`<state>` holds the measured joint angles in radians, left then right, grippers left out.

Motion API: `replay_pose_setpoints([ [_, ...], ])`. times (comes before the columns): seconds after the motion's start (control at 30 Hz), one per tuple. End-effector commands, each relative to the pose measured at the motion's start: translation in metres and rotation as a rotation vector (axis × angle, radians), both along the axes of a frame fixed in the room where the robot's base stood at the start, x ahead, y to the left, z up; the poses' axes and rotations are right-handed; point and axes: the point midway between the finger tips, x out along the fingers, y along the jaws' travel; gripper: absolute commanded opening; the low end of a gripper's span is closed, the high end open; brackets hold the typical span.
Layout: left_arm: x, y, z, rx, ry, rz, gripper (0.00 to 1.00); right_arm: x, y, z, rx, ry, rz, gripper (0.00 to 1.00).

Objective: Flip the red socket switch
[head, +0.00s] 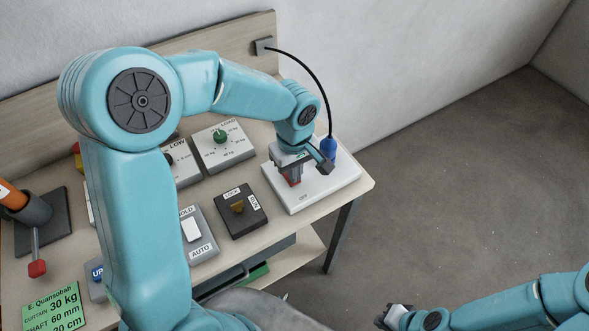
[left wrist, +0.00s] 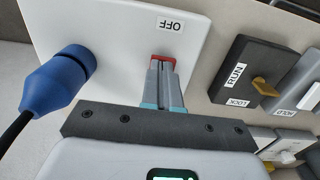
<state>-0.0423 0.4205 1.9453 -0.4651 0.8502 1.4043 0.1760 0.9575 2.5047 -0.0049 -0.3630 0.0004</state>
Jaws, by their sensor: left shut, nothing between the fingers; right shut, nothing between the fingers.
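The red socket switch (head: 294,182) sits on a white socket plate (head: 338,183) at the right end of the table, mostly hidden by my left gripper in the head view. In the left wrist view the red switch (left wrist: 162,57) shows just beyond the fingertips, beside the OFF label (left wrist: 171,24). My left gripper (left wrist: 162,66) is shut and empty, its tips at the switch; I cannot tell whether they touch it. A blue plug (left wrist: 60,82) sits in the plate beside it. My right gripper (head: 394,316) is shut at the bottom of the head view, far from the table.
A dark LOCK/RUN box (head: 240,211) with a yellow knob stands near the plate. A HOLD/AUTO switch box (head: 197,233) and a dial box with a green knob (head: 223,146) stand further left. A black cable (head: 313,70) arcs from the plug to the back panel.

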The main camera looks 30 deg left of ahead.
Motion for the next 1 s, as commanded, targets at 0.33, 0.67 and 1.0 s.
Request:
replay_pose_setpoints([
  [0.33, -0.001, -0.002, -0.008, -0.001, 0.001, 0.001, 0.0, 0.0, 0.0, -0.015, 0.0, 0.001, 0.0, 0.0],
  [0.67, -0.002, 0.0, -0.009, -0.002, 0.009, 0.0, 0.0, 0.0, 0.0, -0.014, 0.0, 0.0, 0.0, 0.0],
  [1.0, 0.005, 0.012, -0.005, 0.001, 0.006, 0.0, 0.0, 0.0, 0.0, -0.01, 0.0, 0.0, 0.0, 0.0],
])
